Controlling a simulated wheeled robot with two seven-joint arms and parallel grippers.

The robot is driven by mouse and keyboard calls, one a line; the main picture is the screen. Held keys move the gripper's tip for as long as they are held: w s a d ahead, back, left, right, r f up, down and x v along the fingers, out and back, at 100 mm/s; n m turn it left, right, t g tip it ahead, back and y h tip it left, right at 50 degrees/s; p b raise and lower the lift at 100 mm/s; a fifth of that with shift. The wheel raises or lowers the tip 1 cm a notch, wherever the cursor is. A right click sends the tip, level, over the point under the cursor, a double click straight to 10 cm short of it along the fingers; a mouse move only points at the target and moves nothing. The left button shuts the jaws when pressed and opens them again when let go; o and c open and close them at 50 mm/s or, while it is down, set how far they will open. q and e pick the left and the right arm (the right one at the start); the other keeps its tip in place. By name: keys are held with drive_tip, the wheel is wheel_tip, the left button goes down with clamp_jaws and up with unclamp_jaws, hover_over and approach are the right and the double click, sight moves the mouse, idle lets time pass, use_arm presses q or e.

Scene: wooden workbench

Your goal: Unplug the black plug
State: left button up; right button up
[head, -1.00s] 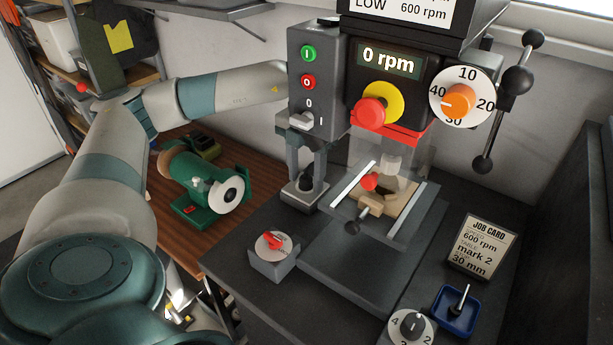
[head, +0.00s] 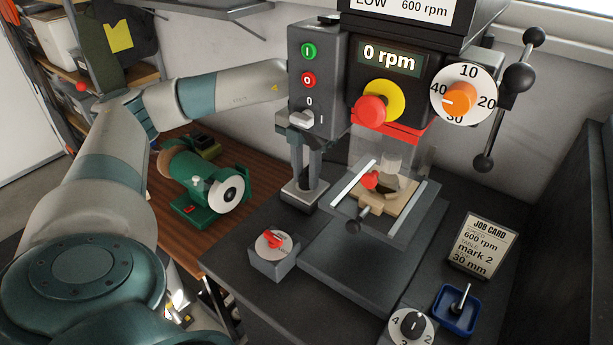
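My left gripper (head: 307,178) points down under the grey switch box, at a small grey socket block (head: 302,197) on the dark bench top. Its two fingers are close together, just above and at the block. The black plug is almost wholly hidden between the fingertips, which appear shut on it; it seems still down at the block. The switch box (head: 318,75) hides part of my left wrist. My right gripper is not in view.
The drill press display (head: 389,57) reads 0 rpm. A clear guard and a wooden workpiece (head: 385,198) are right of my gripper. A red-knobbed box (head: 272,255) stands in front, a green grinder (head: 205,190) left. A blue tray (head: 457,308) lies front right.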

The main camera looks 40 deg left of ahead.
sight(306, 176)
use_arm(q)
clamp_jaws()
drive_tip(key=shift+r, duration=0.15)
drive_tip(key=shift+r+p, duration=0.8)
drive_tip(key=shift+r, duration=0.35)
drive_tip(key=shift+r+p, duration=0.9)
drive_tip(key=shift+r, duration=0.75)
